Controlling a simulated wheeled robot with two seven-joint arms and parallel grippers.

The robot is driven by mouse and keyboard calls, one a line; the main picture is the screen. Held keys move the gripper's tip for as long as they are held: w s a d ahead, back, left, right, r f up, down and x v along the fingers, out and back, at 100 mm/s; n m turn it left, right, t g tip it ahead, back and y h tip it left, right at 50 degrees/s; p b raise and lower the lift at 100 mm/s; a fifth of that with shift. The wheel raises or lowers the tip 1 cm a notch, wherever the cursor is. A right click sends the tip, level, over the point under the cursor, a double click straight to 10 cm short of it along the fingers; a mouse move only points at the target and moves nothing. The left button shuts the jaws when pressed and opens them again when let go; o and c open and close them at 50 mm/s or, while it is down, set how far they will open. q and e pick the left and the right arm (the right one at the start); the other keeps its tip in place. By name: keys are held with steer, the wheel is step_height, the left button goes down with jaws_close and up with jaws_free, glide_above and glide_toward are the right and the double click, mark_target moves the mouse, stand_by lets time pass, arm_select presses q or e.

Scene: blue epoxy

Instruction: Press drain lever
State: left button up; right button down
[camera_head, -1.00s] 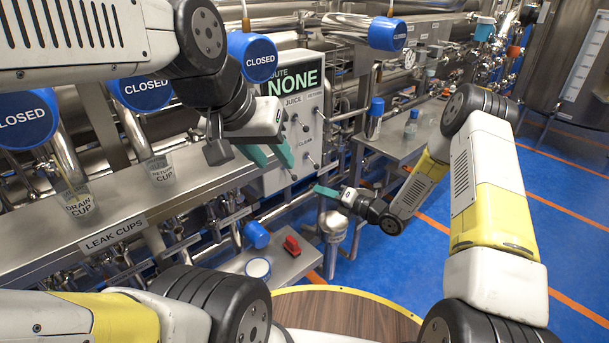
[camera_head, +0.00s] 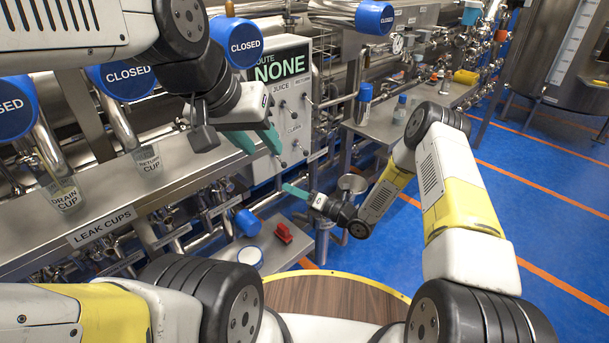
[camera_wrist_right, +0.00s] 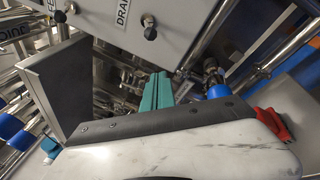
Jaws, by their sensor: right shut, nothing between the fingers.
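A white control panel (camera_head: 290,85) shows "ROUTE NONE" and several small dark levers. In the right wrist view, a label reading "DRA…" is partly cut off at the top, with a dark-knobbed lever (camera_wrist_right: 150,33) beside it. Which lever this is in the head view is too small to tell. My right gripper (camera_head: 290,189) is shut and empty, below and in front of the panel's lower edge; its teal fingers (camera_wrist_right: 156,92) show together in the wrist view, apart from the lever. My left gripper (camera_head: 257,141) has its teal fingers spread in front of the panel's left side, holding nothing.
A steel shelf marked "LEAK CUPS" (camera_head: 102,226) holds a drain cup (camera_head: 65,195) and a return cup (camera_head: 148,160). Blue "CLOSED" caps line the pipes. A red object (camera_head: 283,233) lies on a low steel table. Pipes run below the panel. Blue floor is open at right.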

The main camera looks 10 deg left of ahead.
mark_target(281, 161)
steer(key=shift+w+a+r, duration=0.45)
steer(key=shift+w, duration=0.3)
steer(key=shift+w+a+r, duration=0.45)
steer(key=shift+w+a, duration=0.05)
steer(key=shift+w, duration=0.2)
steer(key=shift+w+a+r, duration=0.45)
steer(key=shift+w, duration=0.3)
steer(key=shift+s+d+r+g+h, duration=0.2)
steer(key=shift+r+g+h, duration=0.1)
steer(key=shift+r+h, duration=0.35)
steer(key=shift+d+r+m+g+h, duration=0.1)
steer(key=shift+r+m+g+h, duration=0.35)
steer(key=shift+r+h, duration=0.6)
steer(key=shift+d+r+m+g+h, duration=0.1)
steer(key=shift+r+m+g+h, duration=0.35)
steer(key=shift+r+h, duration=0.6)
steer(key=shift+r, duration=0.1)
